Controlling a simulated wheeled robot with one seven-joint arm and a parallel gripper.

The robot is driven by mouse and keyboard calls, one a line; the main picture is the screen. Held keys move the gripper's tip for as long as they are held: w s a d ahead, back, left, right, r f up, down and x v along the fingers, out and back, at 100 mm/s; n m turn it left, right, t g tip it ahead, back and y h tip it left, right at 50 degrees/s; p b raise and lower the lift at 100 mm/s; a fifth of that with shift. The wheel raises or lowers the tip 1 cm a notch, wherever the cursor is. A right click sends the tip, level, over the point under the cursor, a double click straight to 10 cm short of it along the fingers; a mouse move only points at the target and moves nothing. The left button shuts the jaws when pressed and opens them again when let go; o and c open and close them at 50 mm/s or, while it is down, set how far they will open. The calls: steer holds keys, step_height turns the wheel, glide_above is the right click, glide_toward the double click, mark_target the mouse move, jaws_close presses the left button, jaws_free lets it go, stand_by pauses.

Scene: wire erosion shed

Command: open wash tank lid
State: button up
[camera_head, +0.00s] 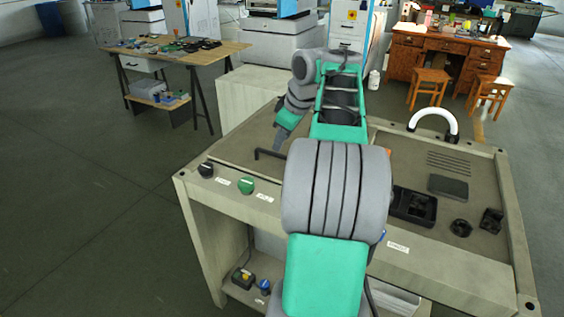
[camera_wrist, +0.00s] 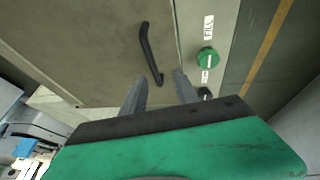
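The wash tank lid (camera_head: 240,147) is the flat beige panel in the left part of the bench top; it lies level with the top and looks shut. Its black bar handle (camera_head: 266,153) stands near the front edge, partly hidden by my arm. In the wrist view the handle (camera_wrist: 148,48) runs along the lid (camera_wrist: 85,40). My gripper (camera_wrist: 158,80) is open and empty, its two fingers apart. The handle's near end shows between the fingertips; whether they touch it or hover above, I cannot tell. In the head view my gripper (camera_head: 279,143) is above the lid by the handle.
A green knob (camera_head: 246,186) and a black knob (camera_head: 205,169) sit on the front edge. A white curved handle (camera_head: 434,118) and black trays (camera_head: 412,205) are on the right part. A wooden table (camera_head: 180,50) stands back left. Floor at left is clear.

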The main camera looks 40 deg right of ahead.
mark_target(280, 155)
steer(key=w+f, duration=0.1)
steer(key=f, duration=0.1)
steer(key=d+f+b, duration=0.1)
steer(key=f, duration=0.1)
steer(key=w+d+f, duration=0.1)
steer(key=f, duration=0.2)
steer(key=shift+w+b, duration=0.3)
steer(key=shift+w, duration=0.05)
jaws_close()
stand_by(1.0)
